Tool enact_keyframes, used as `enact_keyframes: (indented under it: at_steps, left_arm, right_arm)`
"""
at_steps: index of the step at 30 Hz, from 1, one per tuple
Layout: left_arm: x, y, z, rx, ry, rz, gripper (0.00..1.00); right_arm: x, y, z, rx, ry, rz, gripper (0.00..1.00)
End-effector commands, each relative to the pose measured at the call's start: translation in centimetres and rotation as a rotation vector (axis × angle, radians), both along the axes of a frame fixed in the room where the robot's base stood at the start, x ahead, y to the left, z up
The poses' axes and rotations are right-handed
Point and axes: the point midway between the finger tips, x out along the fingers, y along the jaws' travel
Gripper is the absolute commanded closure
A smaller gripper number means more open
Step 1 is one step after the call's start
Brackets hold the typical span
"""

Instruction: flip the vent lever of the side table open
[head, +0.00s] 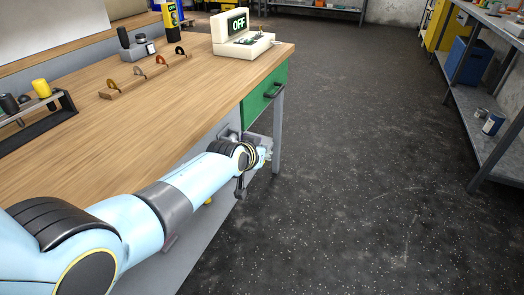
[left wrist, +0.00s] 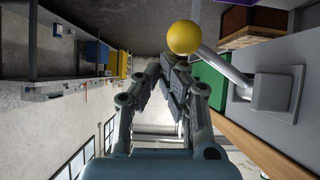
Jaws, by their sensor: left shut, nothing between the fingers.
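The vent lever is on the grey side panel of the side table (head: 140,120). In the left wrist view its square grey base (left wrist: 272,92), pale shaft (left wrist: 235,72) and yellow ball knob (left wrist: 184,37) show clearly. The shaft stands out from the panel at a slant. In the head view a small yellow spot below my forearm looks like the knob (head: 208,201); my arm hides the rest. My left gripper (head: 266,154) is beside the panel under the table edge. Its fingers (left wrist: 174,66) are shut and empty, close to the knob in the picture but apparently apart from it.
A green drawer (head: 264,92) and a table leg (head: 278,135) are near the gripper. A box reading OFF (head: 240,37) and a wooden strip with rings (head: 145,76) stand on the table. A shelf (head: 480,125) is at the right; the floor between is clear.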

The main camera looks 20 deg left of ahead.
Motion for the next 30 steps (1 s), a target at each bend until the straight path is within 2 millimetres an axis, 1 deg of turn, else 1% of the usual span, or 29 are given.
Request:
enact_keyframes:
  at_steps: [1, 5, 6, 12, 15, 20, 26, 30]
  left_arm:
    - [0.1, 0.0, 1.5, 0.000, -0.003, 0.000, 1.00]
    - [0.3, -0.1, 4.2, -0.001, -0.005, 0.001, 1.00]
    - [-0.9, -0.3, 4.3, -0.001, -0.003, 0.001, 1.00]
    - [-4.8, -1.0, 6.5, 0.000, -0.004, 0.000, 1.00]
    - [-6.3, -1.3, 7.3, -0.002, -0.003, 0.001, 1.00]
    - [-7.7, -1.6, 8.1, -0.001, -0.003, 0.001, 1.00]
    - [-8.2, -1.6, 8.3, 0.000, -0.003, 0.001, 1.00]
    - [-8.2, -1.6, 8.3, 0.000, -0.003, 0.001, 1.00]
  right_arm:
    - [0.3, 0.0, 1.2, 0.000, -0.004, 0.000, 0.21]
    - [0.7, 0.0, 3.7, -0.001, -0.012, 0.000, 0.21]
    - [0.6, -0.1, 4.0, -0.002, -0.011, 0.001, 0.21]
    - [0.7, -0.8, 5.7, -0.009, -0.012, 0.003, 0.21]
    - [1.0, -0.5, 6.1, -0.007, -0.016, 0.002, 0.21]
    - [1.2, 0.1, 6.4, 0.002, -0.020, 0.000, 0.21]
    - [1.2, 0.7, 6.4, 0.008, -0.020, -0.003, 0.21]
    - [1.2, 0.7, 6.3, 0.008, -0.019, -0.003, 0.21]
